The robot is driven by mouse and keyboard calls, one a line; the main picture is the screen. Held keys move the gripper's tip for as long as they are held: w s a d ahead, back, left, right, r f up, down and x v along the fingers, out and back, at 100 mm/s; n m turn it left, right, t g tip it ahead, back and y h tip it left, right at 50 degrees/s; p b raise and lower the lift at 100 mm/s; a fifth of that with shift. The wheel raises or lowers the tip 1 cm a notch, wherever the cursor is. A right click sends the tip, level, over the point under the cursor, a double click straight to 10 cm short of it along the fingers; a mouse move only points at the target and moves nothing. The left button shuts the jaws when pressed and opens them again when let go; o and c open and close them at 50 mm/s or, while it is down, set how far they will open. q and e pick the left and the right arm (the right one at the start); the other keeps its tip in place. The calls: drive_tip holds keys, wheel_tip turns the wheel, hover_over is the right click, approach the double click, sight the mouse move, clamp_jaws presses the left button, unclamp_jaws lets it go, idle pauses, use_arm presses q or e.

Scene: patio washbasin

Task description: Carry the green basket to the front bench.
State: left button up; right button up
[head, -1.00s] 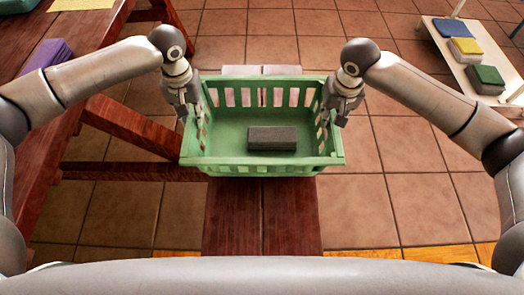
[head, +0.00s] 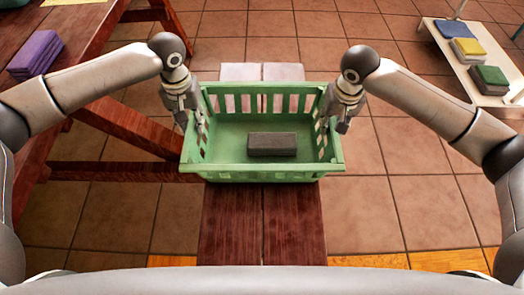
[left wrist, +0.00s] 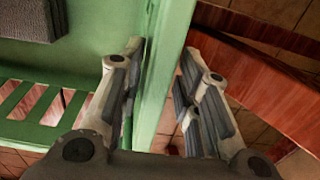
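The green basket (head: 262,172) is upright in the middle of the head view, with a dark grey block (head: 272,145) inside it. It is over a dark red wooden bench (head: 262,225); I cannot tell whether its bottom touches the bench. My left gripper (head: 190,118) has its fingers on both sides of the basket's left wall.
A red wooden table (head: 85,30) with a purple stack (head: 35,54) stands at the left, its braces reaching close to the basket. A low shelf (head: 465,72) with several coloured folded items is at the upper right. Tiled floor right of the bench is clear.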

use_arm(q)
drive_tip(key=shift+o, duration=0.7)
use_arm(e)
drive_tip(key=shift+o, duration=0.7)
use_arm(q)
drive_tip(key=shift+d, duration=0.1)
use_arm(e)
drive_tip(key=shift+a, duration=0.1)
use_arm(q)
drive_tip(key=shift+r, duration=0.15)
use_arm(e)
drive_tip(key=shift+r, duration=0.1)
use_arm(q)
wheel_tip(320, 180, up, 12)
drive_tip(key=shift+f, duration=0.2)
use_arm(e)
wheel_tip(320, 180, up, 12)
drive_tip(key=s, duration=0.1)
drive_tip(key=shift+s, duration=0.4)
